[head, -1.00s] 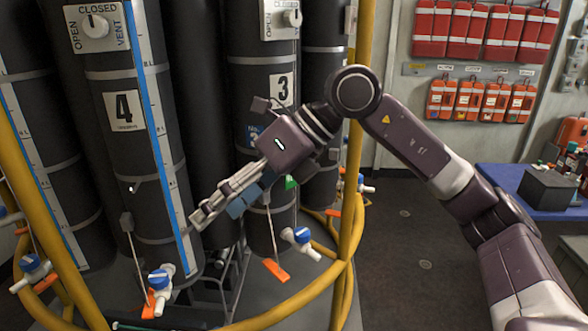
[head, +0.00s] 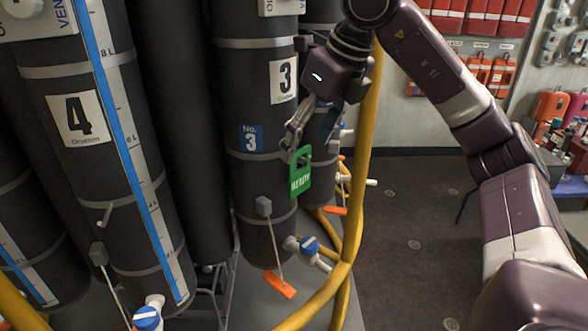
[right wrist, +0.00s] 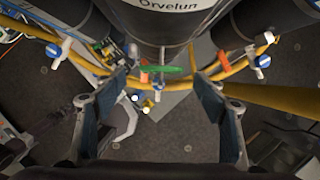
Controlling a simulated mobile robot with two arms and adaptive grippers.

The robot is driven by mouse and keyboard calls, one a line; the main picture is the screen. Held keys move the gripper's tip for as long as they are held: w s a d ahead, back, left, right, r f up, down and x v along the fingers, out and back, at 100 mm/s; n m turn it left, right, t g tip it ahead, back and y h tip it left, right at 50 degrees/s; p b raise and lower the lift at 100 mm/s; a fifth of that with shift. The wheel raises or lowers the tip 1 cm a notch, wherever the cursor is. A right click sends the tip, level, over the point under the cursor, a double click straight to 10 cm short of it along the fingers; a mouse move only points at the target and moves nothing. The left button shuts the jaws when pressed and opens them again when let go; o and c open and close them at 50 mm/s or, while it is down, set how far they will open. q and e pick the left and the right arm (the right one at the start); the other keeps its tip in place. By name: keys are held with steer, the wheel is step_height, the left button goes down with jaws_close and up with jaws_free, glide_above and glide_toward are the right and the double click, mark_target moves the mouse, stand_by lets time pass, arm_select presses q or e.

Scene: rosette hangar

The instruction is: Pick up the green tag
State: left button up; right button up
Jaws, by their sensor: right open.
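In the right wrist view both fingers (right wrist: 161,82) stand wide apart, one on each side. Whether they touch the tag I cannot tell. My left gripper is not in view.
A yellow rail (head: 362,160) rises right of the bottle and curves round below. A blue-handled valve (head: 309,246) and an orange pull tab (head: 279,285) sit below the tag. The bottle numbered 4 (head: 115,190) stands to the left. The floor at right is open.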

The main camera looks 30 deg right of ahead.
mark_target(301, 156)
steer(key=shift+f+p, duration=0.6)
steer(key=shift+f, duration=0.15)
steer(key=shift+w+f+p, duration=0.4)
steer(key=shift+w+f, duration=0.1)
steer(key=shift+f, duration=0.15)
steer(key=shift+w+x, duration=0.25)
steer(key=shift+x, duration=0.95)
steer(key=shift+s, duration=0.1)
steer(key=c, duration=0.5)
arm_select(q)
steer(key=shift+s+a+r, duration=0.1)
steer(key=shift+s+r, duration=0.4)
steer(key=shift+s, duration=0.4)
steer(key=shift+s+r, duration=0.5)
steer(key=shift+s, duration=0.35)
arm_select(e)
steer(key=c, duration=0.5)
